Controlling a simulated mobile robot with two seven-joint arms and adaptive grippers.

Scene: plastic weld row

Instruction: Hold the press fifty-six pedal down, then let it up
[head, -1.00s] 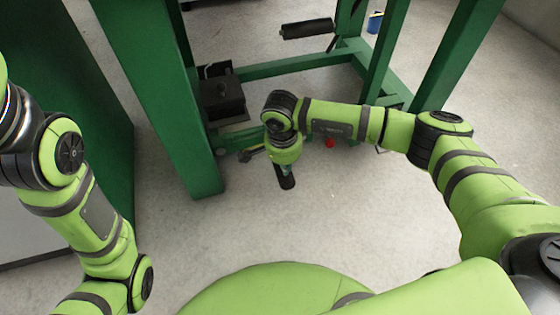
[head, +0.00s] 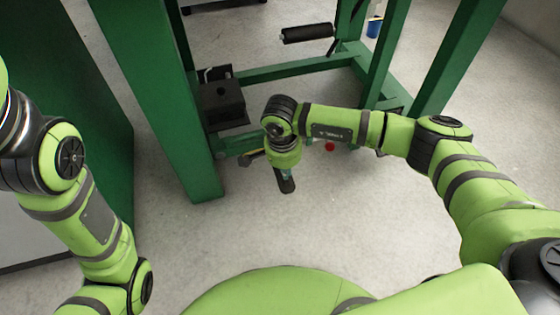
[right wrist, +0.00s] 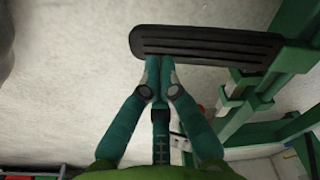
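The pedal (right wrist: 205,48) is a wide black ridged plate in the right wrist view, joined at its right end to the green frame. My right gripper (right wrist: 153,66) has its teal fingers together, with nothing seen between them. The fingertips are at the pedal's near edge, left of its middle; I cannot tell whether they touch it. In the head view my right gripper (head: 286,175) points down in front of the green press frame (head: 292,70), and the pedal cannot be made out clearly there. My left arm is at the left, but its gripper is out of view.
A black block (head: 222,102) sits on the frame's left side. A black roller (head: 307,33) and a blue container (head: 374,27) are farther back. A small red part (head: 330,147) is right of my right wrist. The grey floor in front is clear.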

